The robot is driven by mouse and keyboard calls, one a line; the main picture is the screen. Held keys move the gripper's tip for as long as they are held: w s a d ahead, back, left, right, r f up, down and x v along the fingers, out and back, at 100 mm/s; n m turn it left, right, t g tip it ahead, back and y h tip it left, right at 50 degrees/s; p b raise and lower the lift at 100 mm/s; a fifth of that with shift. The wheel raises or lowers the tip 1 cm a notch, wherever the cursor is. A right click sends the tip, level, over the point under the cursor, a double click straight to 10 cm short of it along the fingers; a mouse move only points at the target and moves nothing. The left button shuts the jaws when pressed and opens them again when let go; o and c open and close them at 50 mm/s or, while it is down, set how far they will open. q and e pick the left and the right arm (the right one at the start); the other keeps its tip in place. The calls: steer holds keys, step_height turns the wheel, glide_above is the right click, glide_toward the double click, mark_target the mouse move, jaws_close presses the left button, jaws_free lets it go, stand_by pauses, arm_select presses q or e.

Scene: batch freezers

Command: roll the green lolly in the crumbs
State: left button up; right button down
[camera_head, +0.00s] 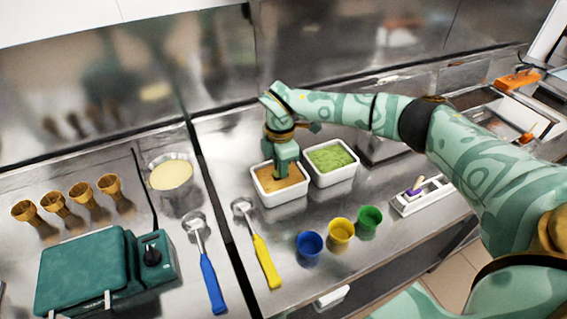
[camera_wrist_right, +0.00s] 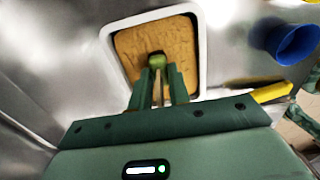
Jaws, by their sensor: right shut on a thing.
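The green lolly (camera_wrist_right: 157,61) is at the tips of my right gripper (camera_wrist_right: 158,85), and its stick runs back between the fingers. My right gripper (camera_head: 282,172) is shut on the lolly and points down into a white tub (camera_head: 281,201) of tan crumbs (camera_wrist_right: 180,48). In the right wrist view the lolly lies over the near part of the crumbs. I cannot tell whether it touches them. In the head view the gripper hides the lolly. My left gripper is not in view.
A white tub of green stuff (camera_head: 331,157) stands right beside the crumb tub. Blue (camera_head: 309,247), yellow (camera_head: 341,234) and green (camera_head: 370,221) cups stand in front. A yellow-handled scoop (camera_head: 264,258) lies front left. A white holder (camera_head: 421,196) with a purple item is at right.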

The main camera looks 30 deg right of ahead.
steer(key=shift+a, duration=0.2)
steer(key=shift+r, duration=0.1)
steer(key=shift+r+p, duration=2.45)
steer(key=shift+r, duration=0.35)
step_height(320, 180, up, 5)
steer(key=p, duration=0.4)
steer(key=shift+r+p, duration=0.1)
steer(key=shift+p, duration=0.2)
